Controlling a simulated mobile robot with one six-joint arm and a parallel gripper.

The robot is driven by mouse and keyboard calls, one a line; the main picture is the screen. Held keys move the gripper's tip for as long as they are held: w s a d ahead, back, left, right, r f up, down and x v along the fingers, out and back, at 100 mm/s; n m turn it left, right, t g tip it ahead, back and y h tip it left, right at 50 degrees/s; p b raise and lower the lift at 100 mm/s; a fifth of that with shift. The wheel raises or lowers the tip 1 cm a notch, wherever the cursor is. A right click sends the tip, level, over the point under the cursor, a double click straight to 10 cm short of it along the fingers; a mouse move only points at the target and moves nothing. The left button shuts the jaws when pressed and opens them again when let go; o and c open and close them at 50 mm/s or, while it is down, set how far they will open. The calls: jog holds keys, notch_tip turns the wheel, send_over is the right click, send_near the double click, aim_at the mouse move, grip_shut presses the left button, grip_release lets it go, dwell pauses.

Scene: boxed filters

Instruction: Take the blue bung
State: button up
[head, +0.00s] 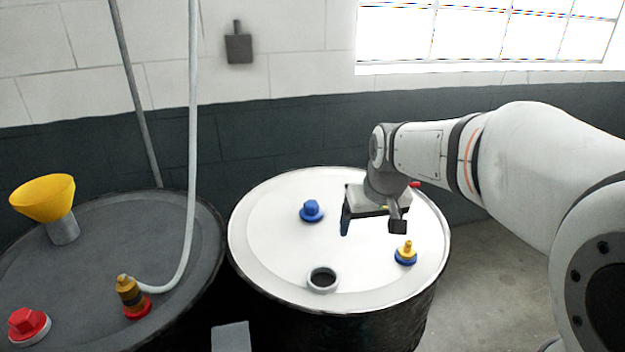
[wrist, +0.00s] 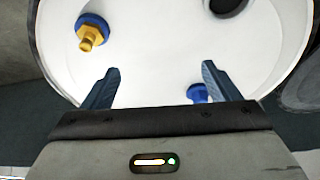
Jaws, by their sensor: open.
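The blue bung (head: 311,210) sits on the white drum top (head: 270,240), left of my gripper in the head view. In the wrist view the blue bung (wrist: 198,93) shows near the right finger, partly hidden behind that finger and the gripper body. My gripper (head: 370,228) is over the right part of the white drum, apart from the bung.
A yellow and blue fitting (head: 405,253) and an open round hole (head: 322,279) are on the white drum. A dark drum (head: 90,265) at left bears a yellow funnel (head: 45,199), a red cap (head: 28,324) and a brass fitting (head: 128,290) with a hose (head: 191,200).

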jog(key=n+p, duration=0.1)
jog(key=n, duration=0.1)
send_over(311, 204)
jog(key=s+d, duration=0.1)
jog(key=s, duration=0.1)
jog(key=shift+s+d+f+y, duration=0.1)
jog(key=shift+d+f+y, duration=0.1)
jog(key=shift+f+y, duration=0.35)
jog(key=p+x, duration=0.2)
jog(key=x, duration=0.6)
jog(key=shift+s, duration=0.1)
jog(key=shift+r, duration=0.1)
jog(key=shift+c, duration=0.2)
jog(key=c, duration=1)
